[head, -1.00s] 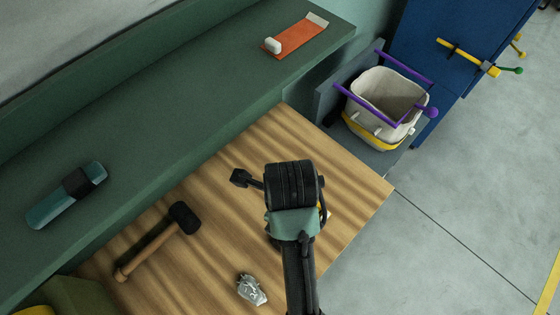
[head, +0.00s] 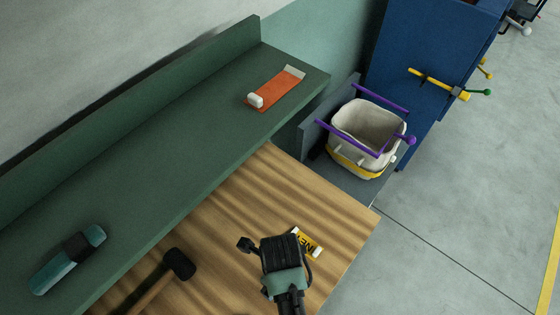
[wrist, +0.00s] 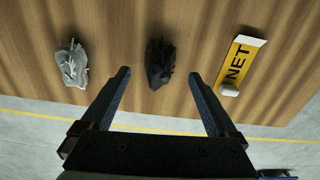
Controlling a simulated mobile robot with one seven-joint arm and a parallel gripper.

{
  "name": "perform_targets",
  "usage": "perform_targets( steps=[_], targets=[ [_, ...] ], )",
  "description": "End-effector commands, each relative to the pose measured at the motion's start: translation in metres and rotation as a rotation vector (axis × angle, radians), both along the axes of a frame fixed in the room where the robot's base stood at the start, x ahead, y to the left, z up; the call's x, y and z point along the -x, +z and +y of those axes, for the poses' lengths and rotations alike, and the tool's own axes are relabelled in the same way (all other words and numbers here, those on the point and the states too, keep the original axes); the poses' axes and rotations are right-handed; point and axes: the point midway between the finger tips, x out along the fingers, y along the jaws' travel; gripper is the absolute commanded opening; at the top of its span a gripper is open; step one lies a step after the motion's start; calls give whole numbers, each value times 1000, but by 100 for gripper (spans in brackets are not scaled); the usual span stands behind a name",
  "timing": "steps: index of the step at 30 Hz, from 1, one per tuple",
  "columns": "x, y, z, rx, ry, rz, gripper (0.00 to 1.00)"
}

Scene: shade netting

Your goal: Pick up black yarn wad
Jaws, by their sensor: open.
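The black yarn wad (wrist: 159,62) is a small dark, crumpled bundle on the wooden bench top (wrist: 110,30). In the wrist view it lies in the upper middle, between the fingertip lines of my gripper (wrist: 158,74). My gripper is open, with nothing held. The wad appears to be on the bench below the fingers; the exact gap cannot be told. In the head view my arm hides the wad, and the fingers cannot be made out there.
A silver crumpled wad (wrist: 72,65) lies left of the black wad, and a yellow NET label (wrist: 240,62) lies right; the label also shows in the head view (head: 307,243). A mallet (head: 178,264) lies on the bench. A white bin (head: 368,130) stands beyond the bench end.

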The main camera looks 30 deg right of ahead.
Motion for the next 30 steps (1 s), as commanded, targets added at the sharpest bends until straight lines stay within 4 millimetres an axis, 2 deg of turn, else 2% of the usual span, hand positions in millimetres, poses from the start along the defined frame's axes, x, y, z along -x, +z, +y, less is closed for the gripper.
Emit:
perform_targets(
  steps=[3,6,15,27,30],
  targets=[
    [2,-18,2,-1,1,3,94],
    [1,-27,2,0,1,1,94],
    [1,-30,2,1,1,-1,92],
    [1,-30,2,1,1,-1,20],
    [1,-30,2,1,1,-1,5]
  ],
)
